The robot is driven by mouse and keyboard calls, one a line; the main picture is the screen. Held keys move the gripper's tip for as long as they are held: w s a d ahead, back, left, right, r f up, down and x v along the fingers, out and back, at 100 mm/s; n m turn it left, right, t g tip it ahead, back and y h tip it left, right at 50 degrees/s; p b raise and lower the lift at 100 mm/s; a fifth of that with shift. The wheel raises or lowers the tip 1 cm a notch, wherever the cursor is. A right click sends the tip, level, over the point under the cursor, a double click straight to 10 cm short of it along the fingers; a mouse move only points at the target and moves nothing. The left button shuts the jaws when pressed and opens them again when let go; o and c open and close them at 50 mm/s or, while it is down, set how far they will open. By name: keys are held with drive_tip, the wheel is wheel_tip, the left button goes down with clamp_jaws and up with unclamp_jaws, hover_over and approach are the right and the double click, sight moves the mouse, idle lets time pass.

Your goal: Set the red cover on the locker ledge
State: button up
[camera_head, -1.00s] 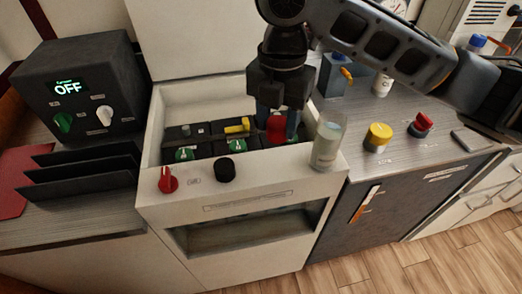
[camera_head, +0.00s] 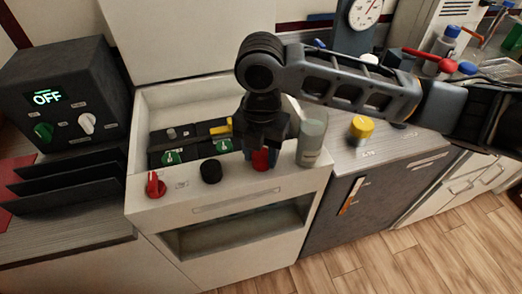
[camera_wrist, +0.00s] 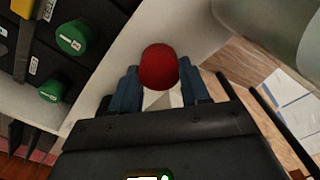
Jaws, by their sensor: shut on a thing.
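My gripper (camera_head: 262,158) is shut on the red cover (camera_head: 260,161), a small rounded red piece between its blue fingers. The cover also shows in the wrist view (camera_wrist: 158,67), between both fingertips. In the head view it is over the locker ledge (camera_head: 236,178), the pale front top of the white cabinet, between the black knob and the clear jar. The ledge also shows in the wrist view (camera_wrist: 192,35). I cannot tell whether the cover touches the ledge. My gripper hides part of the cover.
On the ledge stand a red knob (camera_head: 155,184), a black knob (camera_head: 211,171) and a clear jar (camera_head: 311,140), close right of my gripper. Behind lie breakers with green knobs (camera_head: 223,146) and a yellow lever (camera_head: 220,129). A yellow-topped item (camera_head: 361,127) stands on the right counter.

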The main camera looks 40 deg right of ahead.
sight(261, 156)
drive_tip(key=shift+f, duration=0.15)
drive_tip(key=o, duration=1)
wheel_tip(261, 156, up, 12)
drive_tip(key=shift+r+b, duration=0.2)
drive_tip(key=shift+b, duration=0.35)
